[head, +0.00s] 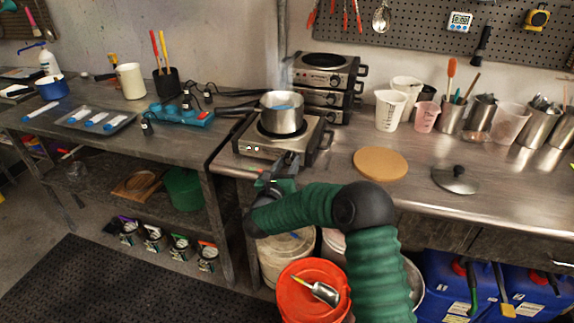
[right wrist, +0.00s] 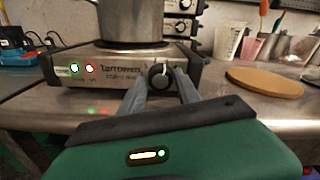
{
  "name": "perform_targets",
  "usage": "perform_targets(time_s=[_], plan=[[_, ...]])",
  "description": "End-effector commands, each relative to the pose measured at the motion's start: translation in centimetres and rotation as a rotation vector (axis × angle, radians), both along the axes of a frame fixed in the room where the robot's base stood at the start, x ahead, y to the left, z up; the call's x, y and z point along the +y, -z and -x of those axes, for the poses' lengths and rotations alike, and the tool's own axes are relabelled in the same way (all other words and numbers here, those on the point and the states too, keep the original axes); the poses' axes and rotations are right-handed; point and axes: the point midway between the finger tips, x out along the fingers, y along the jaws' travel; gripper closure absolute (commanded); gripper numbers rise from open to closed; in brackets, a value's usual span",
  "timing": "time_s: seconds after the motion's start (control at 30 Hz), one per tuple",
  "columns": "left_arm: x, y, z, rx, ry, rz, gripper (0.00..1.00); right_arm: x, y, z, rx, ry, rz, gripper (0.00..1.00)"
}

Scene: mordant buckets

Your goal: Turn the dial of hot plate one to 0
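Hot plate one (head: 262,146) is taken to be the steel hot plate at the counter's left end, as no number is readable. In the right wrist view its front (right wrist: 115,70) shows a green and a red light. Its round dark dial (right wrist: 160,74) has a pale pointer mark, which looks roughly upright. A steel pot (head: 282,112) stands on the plate. My right gripper (head: 289,161) is at the dial, with one finger on each side (right wrist: 160,82). I cannot tell whether the fingers press on it. My left gripper is not in view.
A round cork-coloured board (head: 381,163) and a dark lid (head: 455,180) lie on the counter to the right. Beakers and steel cups stand along the wall. An orange bucket (head: 300,300) is below my arm.

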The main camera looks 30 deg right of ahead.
Motion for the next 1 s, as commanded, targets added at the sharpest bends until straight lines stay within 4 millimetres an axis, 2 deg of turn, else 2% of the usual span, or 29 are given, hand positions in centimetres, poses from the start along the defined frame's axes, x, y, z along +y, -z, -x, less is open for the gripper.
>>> perform_targets(time_s=[0.03, 0.27, 0.3, 0.67, 1.0], plan=[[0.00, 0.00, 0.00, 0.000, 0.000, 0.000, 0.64, -0.01, 0.02, 0.00, 0.000, 0.000, 0.000, 0.69], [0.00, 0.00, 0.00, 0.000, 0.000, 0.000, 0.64, 0.03, 0.05, -0.01, 0.001, -0.001, -0.001, 0.99], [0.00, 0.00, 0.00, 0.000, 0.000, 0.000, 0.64, 0.02, 0.06, -0.01, 0.001, -0.001, -0.001, 1.00], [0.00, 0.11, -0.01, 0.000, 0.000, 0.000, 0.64, 0.03, 0.16, -0.03, 0.037, -0.001, 0.028, 1.00], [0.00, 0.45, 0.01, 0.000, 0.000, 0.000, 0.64, 0.08, 0.21, -0.03, 0.207, -0.003, 0.174, 1.00]])
